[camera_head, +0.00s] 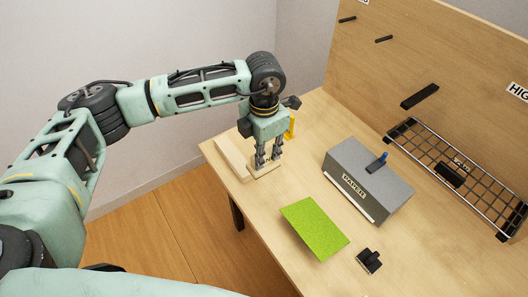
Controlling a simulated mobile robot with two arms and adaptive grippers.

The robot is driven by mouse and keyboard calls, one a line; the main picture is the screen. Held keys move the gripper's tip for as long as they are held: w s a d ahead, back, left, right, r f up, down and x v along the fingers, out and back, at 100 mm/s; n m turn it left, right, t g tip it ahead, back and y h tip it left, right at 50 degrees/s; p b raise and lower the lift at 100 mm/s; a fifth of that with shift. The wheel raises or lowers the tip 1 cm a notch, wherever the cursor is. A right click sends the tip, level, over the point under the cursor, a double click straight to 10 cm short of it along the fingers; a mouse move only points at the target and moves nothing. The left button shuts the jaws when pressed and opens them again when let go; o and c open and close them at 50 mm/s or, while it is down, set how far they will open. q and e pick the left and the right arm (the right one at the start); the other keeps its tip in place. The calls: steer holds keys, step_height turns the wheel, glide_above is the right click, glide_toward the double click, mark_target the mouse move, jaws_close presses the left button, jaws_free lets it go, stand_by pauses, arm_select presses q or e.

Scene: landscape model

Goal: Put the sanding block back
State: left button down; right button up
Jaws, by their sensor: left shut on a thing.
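My left gripper (267,162) points down at the far left part of the table. Its fingers are shut on a low, pale tan block (264,173), which is mostly hidden by the fingers. I cannot tell for sure whether this is the sanding block or whether it touches the table. A pale wooden board (233,158) lies just left of the gripper. My right gripper is not in view.
On the wooden table (300,267) are a grey labelled box (346,163), a green sheet (314,228) and a small black object (369,260). A yellow object (291,125) is behind my gripper. A wire rack (470,160) and black pegs (419,96) are on the back panel.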

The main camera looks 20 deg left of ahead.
mark_target(264, 168)
arm_select(q)
steer(key=shift+f+b, duration=0.95)
steer(key=shift+f, duration=0.2)
step_height(264, 168, down, 5)
steer(key=b, duration=0.4)
steer(key=shift+r, duration=0.15)
step_height(264, 168, down, 6)
steer(key=b, duration=0.5)
steer(key=shift+r, duration=0.1)
steer(key=shift+f+b, duration=0.35)
steer(key=shift+f, duration=0.25)
steer(key=c, duration=1.5)
jaws_free()
steer(key=shift+c, duration=0.2)
